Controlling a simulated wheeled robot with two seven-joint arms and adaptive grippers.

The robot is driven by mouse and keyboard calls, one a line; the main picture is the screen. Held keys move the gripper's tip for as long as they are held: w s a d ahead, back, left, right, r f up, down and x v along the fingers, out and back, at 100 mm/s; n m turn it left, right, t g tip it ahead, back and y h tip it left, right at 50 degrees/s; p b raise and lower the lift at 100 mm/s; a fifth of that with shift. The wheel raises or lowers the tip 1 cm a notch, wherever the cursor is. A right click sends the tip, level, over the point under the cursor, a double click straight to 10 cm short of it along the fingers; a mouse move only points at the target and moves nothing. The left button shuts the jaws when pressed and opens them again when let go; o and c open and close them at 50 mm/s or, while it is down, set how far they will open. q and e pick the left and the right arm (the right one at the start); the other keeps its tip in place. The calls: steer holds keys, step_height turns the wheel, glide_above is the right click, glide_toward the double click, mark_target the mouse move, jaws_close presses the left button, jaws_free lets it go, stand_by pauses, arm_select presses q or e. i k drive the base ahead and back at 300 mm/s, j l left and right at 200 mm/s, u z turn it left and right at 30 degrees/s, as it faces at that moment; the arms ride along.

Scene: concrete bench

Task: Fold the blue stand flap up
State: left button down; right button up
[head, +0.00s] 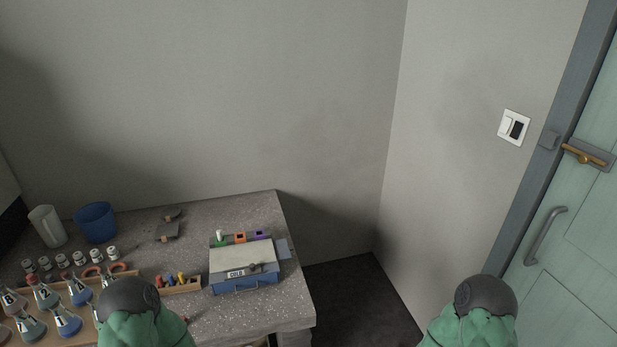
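A blue stand (245,285) with a pale top sits near the right end of the concrete bench. A small dark-and-light item and a label lie on the stand's sloping front. Neither of my grippers shows; only green and dark grey parts of my two arms rise at the bottom edge, apart from the stand.
On the bench (262,215), several flasks (67,321), small jars (80,258), a blue cup (96,222) and a pale cup (47,226) stand at left. A wooden tray (181,287) lies left of the stand. A green door (570,260) is at far right.

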mark_target(282, 245)
steer(key=i+l+u, duration=0.25)
steer(key=l, duration=0.2)
steer(key=l+u, duration=0.25)
steer(key=l, duration=0.2)
steer(key=i+l+u, duration=0.25)
steer(key=l, duration=0.25)
steer(key=l+u, duration=0.25)
steer(key=l, duration=0.2)
steer(key=k, duration=0.05)
